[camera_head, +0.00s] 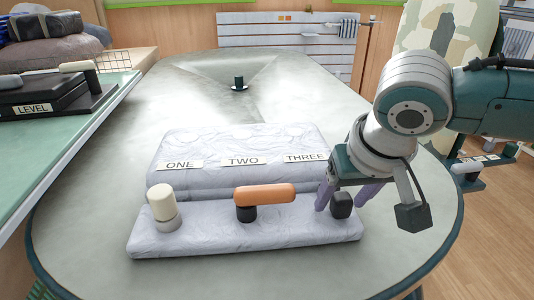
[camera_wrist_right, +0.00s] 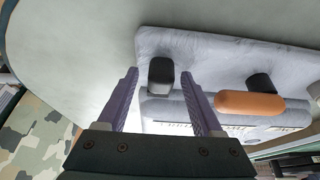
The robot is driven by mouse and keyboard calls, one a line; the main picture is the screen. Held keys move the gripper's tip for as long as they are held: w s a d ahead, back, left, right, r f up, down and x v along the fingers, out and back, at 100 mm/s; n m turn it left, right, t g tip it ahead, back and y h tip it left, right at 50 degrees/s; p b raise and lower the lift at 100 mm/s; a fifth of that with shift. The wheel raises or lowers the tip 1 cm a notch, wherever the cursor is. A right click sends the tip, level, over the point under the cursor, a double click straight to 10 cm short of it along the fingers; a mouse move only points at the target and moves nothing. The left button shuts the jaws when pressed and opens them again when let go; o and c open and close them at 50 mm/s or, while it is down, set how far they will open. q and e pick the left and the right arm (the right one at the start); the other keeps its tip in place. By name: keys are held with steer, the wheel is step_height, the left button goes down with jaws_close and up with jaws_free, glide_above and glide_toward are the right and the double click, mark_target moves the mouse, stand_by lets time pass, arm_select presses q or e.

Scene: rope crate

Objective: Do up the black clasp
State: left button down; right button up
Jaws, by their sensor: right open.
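The black clasp (camera_head: 342,206) sits at the right end of the pale grey padded base (camera_head: 215,239), in front of the THREE label (camera_head: 305,157). It also shows in the right wrist view (camera_wrist_right: 161,70). My right gripper (camera_head: 346,197) is open, its two purple fingers pointing down on either side of the clasp. In the right wrist view the clasp appears between the fingertips (camera_wrist_right: 159,76), with a gap on each side. I cannot tell whether the fingers touch it. My left gripper is not in view.
An orange clasp (camera_head: 264,195) lies crosswise at TWO and also shows in the wrist view (camera_wrist_right: 262,105). A dark LEVEL device (camera_head: 55,98) sits on the left table.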

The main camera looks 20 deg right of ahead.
jaws_close()
stand_by(0.5)
stand_by(0.9)
